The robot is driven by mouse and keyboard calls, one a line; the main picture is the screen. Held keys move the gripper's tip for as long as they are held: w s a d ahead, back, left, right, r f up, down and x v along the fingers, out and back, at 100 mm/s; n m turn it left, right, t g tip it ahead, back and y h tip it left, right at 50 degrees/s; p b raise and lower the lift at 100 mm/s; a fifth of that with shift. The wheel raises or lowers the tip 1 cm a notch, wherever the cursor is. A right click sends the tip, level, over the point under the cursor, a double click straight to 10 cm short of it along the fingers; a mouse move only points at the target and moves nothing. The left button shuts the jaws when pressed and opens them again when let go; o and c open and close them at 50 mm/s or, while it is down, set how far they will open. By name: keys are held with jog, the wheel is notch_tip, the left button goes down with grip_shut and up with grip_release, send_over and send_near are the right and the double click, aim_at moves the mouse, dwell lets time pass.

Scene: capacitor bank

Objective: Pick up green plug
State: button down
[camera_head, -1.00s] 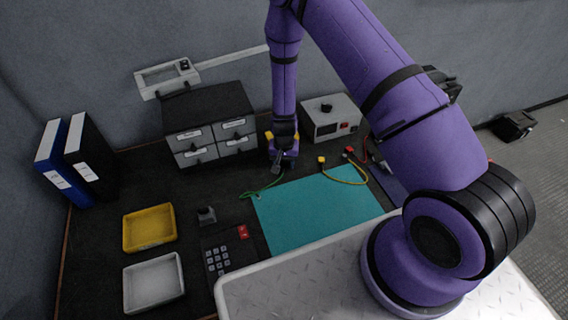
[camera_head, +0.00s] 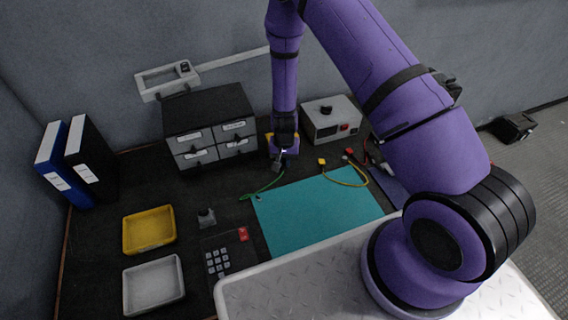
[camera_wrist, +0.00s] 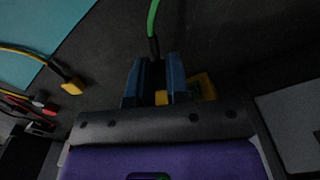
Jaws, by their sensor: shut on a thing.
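The rest of the plug is hidden by the fingers. In the head view the green cable (camera_head: 264,190) runs from the gripper down to the edge of the teal mat (camera_head: 318,212). Whether the plug touches the table is not clear.
A yellow plug (camera_head: 322,161) and a red plug (camera_head: 349,151) lie on the dark table to the right. A drawer box (camera_head: 210,127) and a grey device (camera_head: 331,117) stand close behind. A yellow tray (camera_head: 149,228), a grey tray (camera_head: 154,284) and a keypad (camera_head: 219,257) are left.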

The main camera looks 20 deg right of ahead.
jog(key=shift+r, duration=0.8)
jog(key=s, duration=0.5)
jog(key=s+r, duration=0.1)
jog(key=s, duration=1)
jog(key=shift+d+r, duration=0.2)
jog(key=w+f+n, duration=0.1)
jog(key=w, duration=0.3)
jog(key=w+f+n, duration=0.1)
jog(key=w+n, duration=0.1)
jog(key=w, duration=0.2)
jog(key=w+a+f+n, duration=0.1)
jog(key=w, duration=0.3)
jog(key=shift+n, duration=0.4)
jog(key=shift+w, duration=2.85)
jog(key=shift+w, duration=0.55)
jog(key=c, duration=1)
grip_release()
jog(key=shift+c, duration=0.2)
